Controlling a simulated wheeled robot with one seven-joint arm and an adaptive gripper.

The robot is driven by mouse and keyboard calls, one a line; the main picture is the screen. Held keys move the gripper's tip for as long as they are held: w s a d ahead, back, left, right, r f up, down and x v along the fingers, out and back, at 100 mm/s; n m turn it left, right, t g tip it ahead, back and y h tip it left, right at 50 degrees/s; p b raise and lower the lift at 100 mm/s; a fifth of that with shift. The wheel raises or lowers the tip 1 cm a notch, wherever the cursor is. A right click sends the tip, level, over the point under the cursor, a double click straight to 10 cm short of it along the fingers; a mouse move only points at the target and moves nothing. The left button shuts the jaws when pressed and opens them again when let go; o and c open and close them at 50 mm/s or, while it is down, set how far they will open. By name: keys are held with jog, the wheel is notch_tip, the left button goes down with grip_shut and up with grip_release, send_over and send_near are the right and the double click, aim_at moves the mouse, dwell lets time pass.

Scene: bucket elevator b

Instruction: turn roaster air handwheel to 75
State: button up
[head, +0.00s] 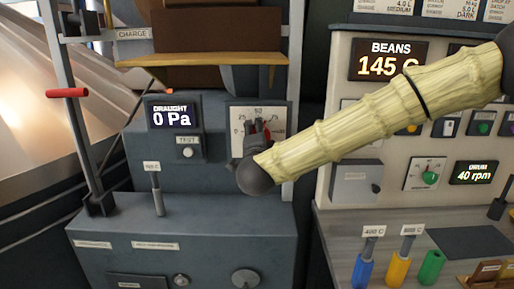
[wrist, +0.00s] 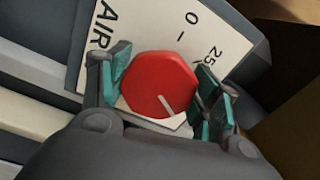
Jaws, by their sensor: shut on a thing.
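The red handwheel (wrist: 150,80) sits on a white dial plate marked AIR, with 0 and 25 readable in the wrist view. A pale line on the wheel points down and slightly right, well past the 25; the marks on that side are hidden by my gripper. In the head view the dial plate (head: 240,114) shows 25 and 50 along its top, and a sliver of red wheel (head: 267,132) shows. My gripper (wrist: 160,88) is shut on the wheel, its teal-padded fingers on either side of the rim.
Left of the dial, a draught display (head: 173,116) reads 0 Pa above a TEST button (head: 187,147). A wooden shelf (head: 200,59) runs above. On the right panel, a beans display (head: 388,60) reads 145 and a drum display (head: 473,172) reads 40 rpm.

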jog(key=shift+m+b, duration=1)
jog(key=shift+m, duration=0.2)
jog(key=o, duration=1)
jog(key=shift+d, duration=0.1)
jog(key=shift+s, duration=0.1)
jog(key=s, duration=1.1)
jog(key=shift+s, duration=0.4)
